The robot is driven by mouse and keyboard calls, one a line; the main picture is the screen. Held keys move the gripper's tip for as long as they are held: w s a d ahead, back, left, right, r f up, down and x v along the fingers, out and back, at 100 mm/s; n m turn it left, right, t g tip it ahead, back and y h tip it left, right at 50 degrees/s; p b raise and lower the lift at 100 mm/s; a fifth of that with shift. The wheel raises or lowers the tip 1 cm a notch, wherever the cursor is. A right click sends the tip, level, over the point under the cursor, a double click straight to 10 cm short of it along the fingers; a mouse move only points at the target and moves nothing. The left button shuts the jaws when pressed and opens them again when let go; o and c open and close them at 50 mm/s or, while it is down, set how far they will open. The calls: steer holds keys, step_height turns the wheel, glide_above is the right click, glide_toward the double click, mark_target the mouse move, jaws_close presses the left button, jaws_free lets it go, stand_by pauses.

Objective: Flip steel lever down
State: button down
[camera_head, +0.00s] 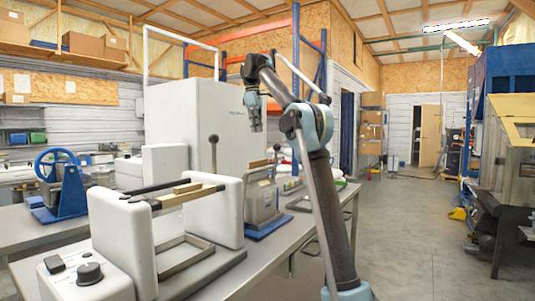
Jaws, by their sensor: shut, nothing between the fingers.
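Two upright levers show on the bench. One is a thin rod with a dark knob (213,152), standing behind the near white machine. The other is a short lever with a dark knob (277,151) on a small grey metal device (262,202) with a blue base. I cannot tell which of them is the steel lever. My gripper (257,128) hangs fingers down in front of the tall white cabinet, above bench height. In the picture it is above and left of the short lever, apart from both. It is shut and empty.
The near white machine (108,235) with two bars across its top fills the front of the bench (270,260). A blue wheeled device (62,190) stands at left. A steel hopper (508,150) stands at right. The concrete floor (420,235) between is clear.

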steer(key=shift+f, duration=0.1)
steer(key=s+d+f, duration=0.1)
steer(key=d+f, duration=0.4)
steer(key=f, duration=0.5)
steer(key=shift+s+f, duration=0.15)
steer(key=shift+s, duration=0.2)
steer(key=shift+a, duration=0.1)
